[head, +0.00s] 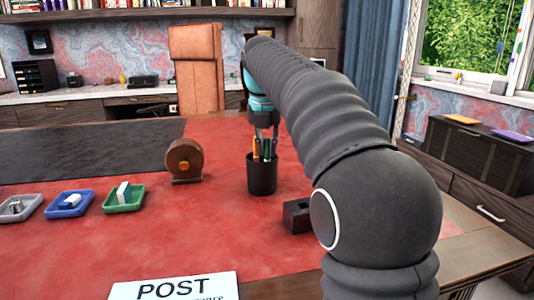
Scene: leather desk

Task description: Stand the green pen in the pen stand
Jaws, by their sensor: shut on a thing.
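A black round cup (262,178) stands upright on the red desk top, with several pens in its mouth. An orange pen (256,150) is at its left side and a green pen (267,148) is near the middle. My gripper (265,137) is directly above the cup, pointing down, its fingertips at the pens' upper ends. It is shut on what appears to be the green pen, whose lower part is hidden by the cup. A small dark block (298,216), partly behind my arm, has a hollow-looking top; it may be the pen stand.
A brown round tape-dispenser-like object (185,161) stands left of the cup. Green (108,208), blue (52,213) and grey (8,219) trays with small items lie at the left. A white POST sign (175,287) is at the front. The red surface between is clear.

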